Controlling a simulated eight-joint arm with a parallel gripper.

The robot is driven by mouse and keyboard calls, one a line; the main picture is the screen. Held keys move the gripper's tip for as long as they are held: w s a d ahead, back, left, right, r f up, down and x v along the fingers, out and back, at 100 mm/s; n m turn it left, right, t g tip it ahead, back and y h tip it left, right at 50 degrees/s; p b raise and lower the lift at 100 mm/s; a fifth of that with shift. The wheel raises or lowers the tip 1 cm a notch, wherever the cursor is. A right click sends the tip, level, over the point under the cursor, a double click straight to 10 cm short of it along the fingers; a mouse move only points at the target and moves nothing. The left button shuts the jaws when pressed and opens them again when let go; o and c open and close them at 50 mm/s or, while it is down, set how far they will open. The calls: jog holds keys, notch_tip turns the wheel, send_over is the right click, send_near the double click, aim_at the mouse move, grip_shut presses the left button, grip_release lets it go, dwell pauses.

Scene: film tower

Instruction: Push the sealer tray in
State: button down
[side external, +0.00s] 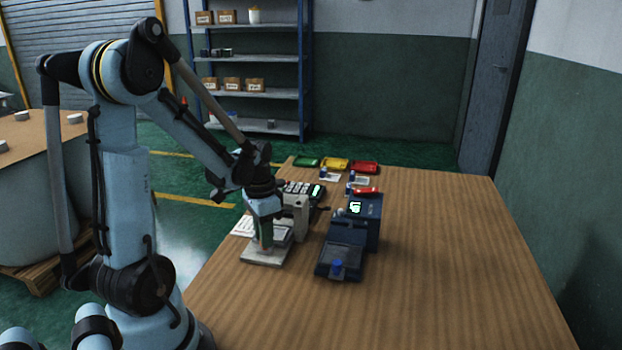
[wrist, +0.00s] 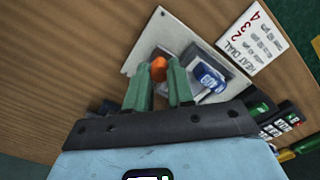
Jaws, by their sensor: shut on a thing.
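The sealer (side external: 362,212) is a dark blue machine with a lit green display on the wooden table. The lower part of that piece is hidden by the fingers. The sealer tray is not seen in the wrist view.
A grey stand (side external: 297,215) rises beside my gripper. A blue-labelled part (wrist: 209,77) sits on the plate, near a "HEAT DIAL" card (wrist: 252,38). Green, yellow and red trays (side external: 335,164) lie at the back. The table's right side is clear.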

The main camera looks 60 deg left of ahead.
jog(key=c, duration=1)
grip_release()
notch_tip(320, 180, up, 12)
jog(key=shift+r, duration=0.1)
